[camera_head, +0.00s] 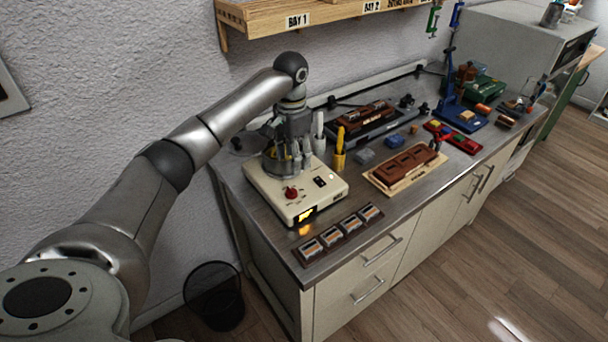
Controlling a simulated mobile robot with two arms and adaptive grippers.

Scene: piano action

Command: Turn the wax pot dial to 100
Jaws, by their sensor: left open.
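The wax pot (267,187) is a cream-coloured box at the left end of the bench. Its red dial (291,193) is on the sloping front part, with a dark switch to its right. A small lit yellow display (306,214) is on its front edge; its digits are too small to read. My left gripper (288,165) points down over the back of the wax pot, behind the dial, and is open. It hides the pot's rear part. I cannot tell whether the fingers touch the pot. My right gripper is not in view.
A yellow holder (339,160) with upright tools stands right of the pot. A row of small dark blocks (340,233) lies in front. A brown moulded piece (405,167) lies farther right. A wooden shelf (290,14) hangs above. A dark wire bin (214,295) stands on the floor.

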